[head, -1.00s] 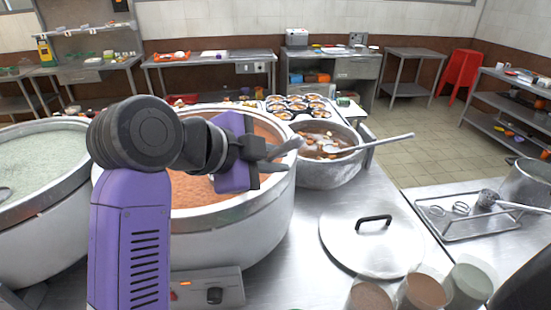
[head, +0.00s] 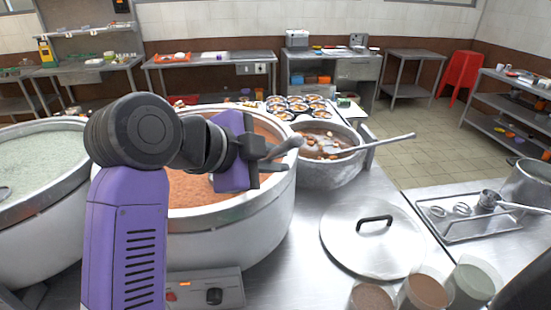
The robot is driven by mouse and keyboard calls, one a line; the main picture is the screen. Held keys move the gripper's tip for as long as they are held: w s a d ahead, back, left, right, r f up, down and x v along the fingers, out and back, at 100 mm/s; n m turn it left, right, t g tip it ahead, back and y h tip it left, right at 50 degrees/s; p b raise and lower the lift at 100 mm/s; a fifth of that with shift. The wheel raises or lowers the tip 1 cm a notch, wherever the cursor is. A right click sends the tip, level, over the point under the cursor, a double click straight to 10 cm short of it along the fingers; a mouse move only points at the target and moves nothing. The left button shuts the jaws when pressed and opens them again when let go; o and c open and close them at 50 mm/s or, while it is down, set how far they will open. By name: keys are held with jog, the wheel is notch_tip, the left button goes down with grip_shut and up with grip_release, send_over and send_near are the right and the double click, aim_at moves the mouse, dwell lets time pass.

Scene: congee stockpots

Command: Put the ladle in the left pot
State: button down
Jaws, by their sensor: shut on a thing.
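The left pot (head: 45,225) is large and grey and holds pale green congee, cut off by the left edge. A second large pot (head: 235,230) beside it holds orange-red congee. My gripper (head: 268,158) is over the right rim of this orange pot. It is shut on a grey handle-like piece, apparently the ladle (head: 287,146), whose rounded end sticks out to the upper right. The ladle's bowl is not visible. My arm hides part of both pots.
A metal bowl (head: 325,178) with brown food and a long-handled utensil stands right of the orange pot. A lid (head: 372,245) lies on the counter, with several cups (head: 425,290) in front. A tray (head: 470,228) with utensils is at the right.

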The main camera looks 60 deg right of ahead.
jog(key=shift+f, duration=0.2)
jog(key=c, duration=1.3)
grip_release()
jog(key=shift+c, duration=0.2)
jog(key=shift+a, duration=0.1)
jog(key=b+v, duration=0.2)
jog(key=v, duration=0.5)
jog(key=shift+a+r, duration=0.25)
jog(key=shift+a, duration=0.05)
jog(key=shift+w, duration=0.1)
